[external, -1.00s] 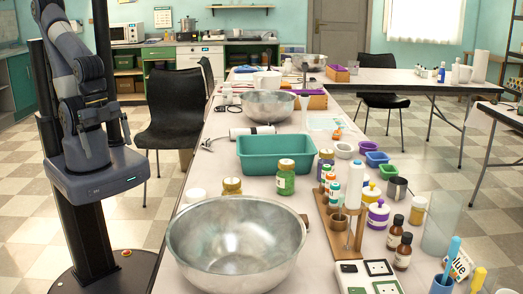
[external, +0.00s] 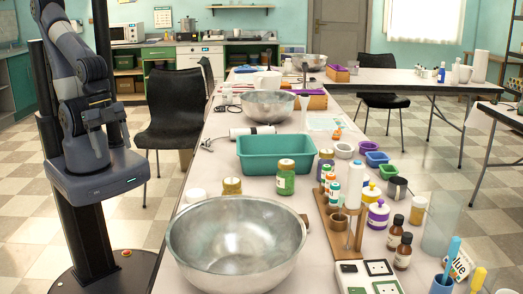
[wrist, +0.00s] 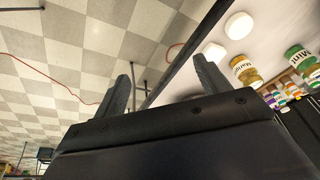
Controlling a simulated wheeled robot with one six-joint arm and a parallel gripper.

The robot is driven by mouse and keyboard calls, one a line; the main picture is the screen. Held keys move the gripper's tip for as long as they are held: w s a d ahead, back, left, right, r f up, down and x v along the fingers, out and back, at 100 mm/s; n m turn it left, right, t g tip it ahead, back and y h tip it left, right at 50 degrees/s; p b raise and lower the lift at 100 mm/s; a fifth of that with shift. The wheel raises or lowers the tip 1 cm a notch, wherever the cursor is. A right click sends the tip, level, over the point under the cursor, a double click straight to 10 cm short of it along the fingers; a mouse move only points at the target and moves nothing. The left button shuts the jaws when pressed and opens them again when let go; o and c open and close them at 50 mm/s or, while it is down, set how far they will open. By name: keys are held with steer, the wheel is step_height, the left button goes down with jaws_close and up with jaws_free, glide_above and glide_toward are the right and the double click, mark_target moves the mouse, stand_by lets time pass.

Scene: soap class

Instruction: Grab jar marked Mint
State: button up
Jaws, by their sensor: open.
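The jar labelled Mint (wrist: 300,58) is at the right of the wrist view, a green jar whose label reads "Mint". In the external view the green jar (external: 286,179) stands upright in front of the teal tub, behind the large steel bowl. A yellow jar (wrist: 246,72) with a partly readable label is beside it in the wrist view, and also shows as a mustard jar (external: 232,187) in the external view. My gripper (wrist: 163,78) is open and empty, off the left side of the table, well apart from the jars.
A large steel bowl (external: 237,245) fills the near table end. A teal tub (external: 275,155) stands behind the green jar. A wooden bottle rack (external: 335,245) and several bottles are to the right. A black chair (external: 175,105) stands left of the table.

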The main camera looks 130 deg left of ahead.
steer(key=w+a+f+n+t+b, duration=0.25)
steer(key=w+a, duration=0.25)
steer(key=w, duration=0.6)
steer(key=n+t+y+b, duration=0.3)
steer(key=n+y+b, duration=0.45)
steer(key=y, duration=0.25)
glide_toward(292, 166)
steer(key=s+a, duration=0.2)
steer(key=x, duration=0.5)
steer(key=shift+w+d+f+p, duration=0.15)
steer(key=shift+p, duration=0.15)
steer(key=shift+f+x, duration=0.15)
steer(key=shift+x, duration=1.2)
steer(key=shift+f+x, duration=0.15)
steer(key=shift+x, duration=1.15)
steer(key=shift+d, duration=0.15)
steer(key=c, duration=1.3)
